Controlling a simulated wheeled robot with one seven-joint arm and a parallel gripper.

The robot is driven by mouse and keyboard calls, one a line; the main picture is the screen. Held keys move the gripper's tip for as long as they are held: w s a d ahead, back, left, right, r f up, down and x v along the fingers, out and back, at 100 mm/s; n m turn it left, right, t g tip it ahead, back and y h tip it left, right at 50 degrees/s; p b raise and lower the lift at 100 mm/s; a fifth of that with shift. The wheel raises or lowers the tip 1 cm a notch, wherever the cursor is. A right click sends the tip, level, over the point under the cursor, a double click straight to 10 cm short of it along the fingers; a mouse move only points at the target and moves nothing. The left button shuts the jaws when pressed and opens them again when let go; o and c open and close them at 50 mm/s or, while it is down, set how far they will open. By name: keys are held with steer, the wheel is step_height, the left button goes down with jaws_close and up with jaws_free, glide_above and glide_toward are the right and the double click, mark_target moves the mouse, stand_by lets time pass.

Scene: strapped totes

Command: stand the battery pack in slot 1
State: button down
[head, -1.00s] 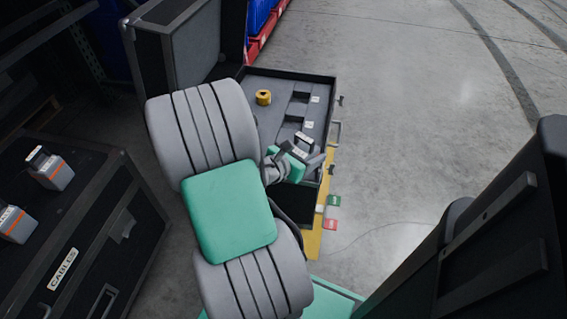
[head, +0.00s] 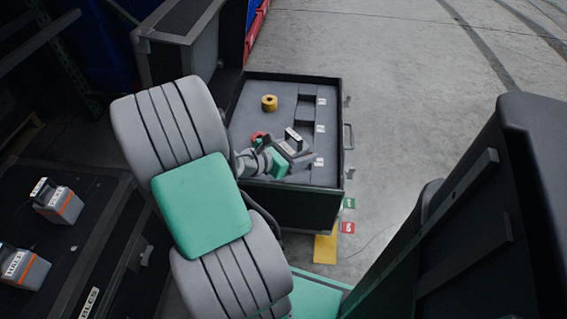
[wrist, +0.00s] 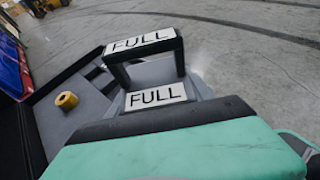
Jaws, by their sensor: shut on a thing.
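My gripper (head: 286,157) is shut on a grey battery pack (head: 294,139) with a dark handle. In the wrist view the pack (wrist: 157,94) shows FULL labels on its handle and top, behind my green wrist cover. I hold it above the near part of the open case (head: 246,98) with grey foam. Dark slots (head: 305,105) run along the foam's right side, each by a small white label. The label numbers are too small to read, so I cannot tell which is slot 1. My gripper and the pack hide part of the near foam. The fingertips are hidden in the wrist view.
A yellow roll (head: 269,103) sits on the foam, with a red item (head: 258,137) near my gripper. Two more packs with orange stripes (head: 60,204) stand on a black case at left. Open floor lies right.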

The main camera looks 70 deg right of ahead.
steer(key=shift+w+d, duration=0.2)
steer(key=shift+w, duration=0.1)
steer(key=d+f+b, duration=0.3)
steer(key=d+f, duration=0.1)
steer(key=d+f+b, duration=0.4)
steer(key=d, duration=0.1)
steer(key=d+f+b, duration=0.3)
steer(key=d+f, duration=0.1)
steer(key=f, duration=0.1)
steer(key=shift+w+d+b, duration=0.35)
steer(key=shift+r, duration=0.15)
steer(key=shift+f, duration=0.4)
